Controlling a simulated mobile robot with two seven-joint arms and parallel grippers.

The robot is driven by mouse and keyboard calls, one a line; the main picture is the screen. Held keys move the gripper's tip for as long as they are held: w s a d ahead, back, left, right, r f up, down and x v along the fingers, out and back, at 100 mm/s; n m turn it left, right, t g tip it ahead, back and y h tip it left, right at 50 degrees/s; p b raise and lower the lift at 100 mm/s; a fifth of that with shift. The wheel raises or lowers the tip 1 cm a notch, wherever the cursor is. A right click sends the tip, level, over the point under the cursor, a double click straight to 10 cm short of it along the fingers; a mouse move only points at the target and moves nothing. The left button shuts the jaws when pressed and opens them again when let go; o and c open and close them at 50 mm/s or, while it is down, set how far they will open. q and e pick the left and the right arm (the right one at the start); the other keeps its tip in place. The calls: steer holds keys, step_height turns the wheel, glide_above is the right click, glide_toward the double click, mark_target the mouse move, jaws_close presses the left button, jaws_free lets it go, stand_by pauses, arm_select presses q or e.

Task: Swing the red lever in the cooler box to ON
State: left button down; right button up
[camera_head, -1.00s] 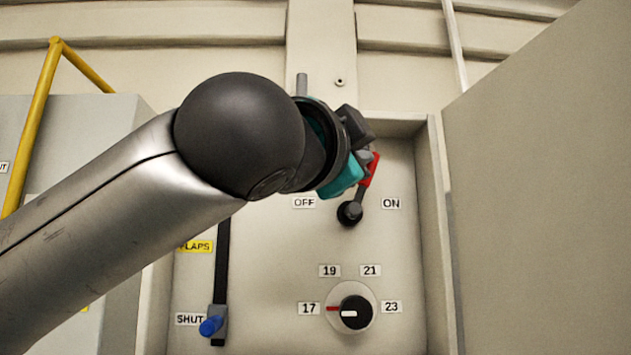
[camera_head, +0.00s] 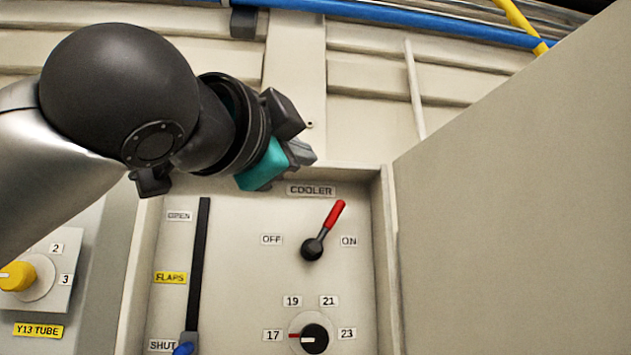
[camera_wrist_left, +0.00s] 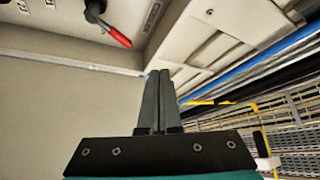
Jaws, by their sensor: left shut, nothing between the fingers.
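The red lever (camera_head: 334,217) in the cooler box (camera_head: 378,250) stands on a dark round pivot. It tilts up and to the right, with its tip pointing between upright and the ON label (camera_head: 349,241); the OFF label (camera_head: 271,240) is to its left. My left gripper (camera_head: 308,153) is shut and empty, above and left of the lever and apart from it. In the left wrist view the shut fingers (camera_wrist_left: 158,78) point upward, and the red lever (camera_wrist_left: 118,36) shows at the upper left, clear of them. My right gripper is not in view.
The box also holds a flaps slider with a blue knob (camera_head: 184,348) low near SHUT, and a dial (camera_head: 315,338) pointing at 17. The open door (camera_head: 510,200) fills the right side. A yellow knob (camera_head: 17,276) is at the far left.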

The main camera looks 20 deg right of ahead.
arm_select(q)
steer(key=s+a, duration=0.1)
steer(key=s+a+r, duration=0.1)
steer(key=a, duration=0.1)
steer(key=shift+s+r+b, duration=0.1)
steer(key=shift+s+b, duration=0.1)
steer(key=shift+b, duration=0.15)
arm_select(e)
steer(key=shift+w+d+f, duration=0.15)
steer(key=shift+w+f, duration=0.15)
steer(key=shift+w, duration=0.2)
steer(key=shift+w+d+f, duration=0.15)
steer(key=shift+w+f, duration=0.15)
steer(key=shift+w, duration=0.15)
arm_select(q)
steer(key=shift+d, duration=0.1)
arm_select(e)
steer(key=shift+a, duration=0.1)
